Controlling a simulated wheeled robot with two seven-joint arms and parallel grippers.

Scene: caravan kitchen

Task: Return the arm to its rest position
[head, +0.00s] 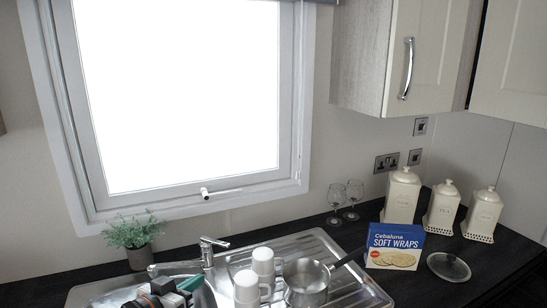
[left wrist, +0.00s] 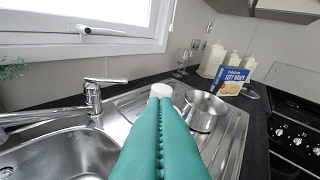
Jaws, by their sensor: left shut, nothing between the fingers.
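My left gripper (head: 192,282) shows at the bottom of the head view, above the sink, with dark arm parts and teal fingers. In the left wrist view its two long teal fingers (left wrist: 158,104) lie pressed together along their length, with nothing between them. The fingers point toward the drainer and hide part of it and of the white cups. My right gripper is not in view.
A steel sink with drainer (head: 345,268) holds white cups (head: 263,261) and a saucepan (head: 305,280). The tap (head: 207,250) stands behind my gripper. A Soft Wraps box (head: 396,246), glasses (head: 337,197), canisters (head: 403,195) and a potted plant (head: 136,236) stand on the counter.

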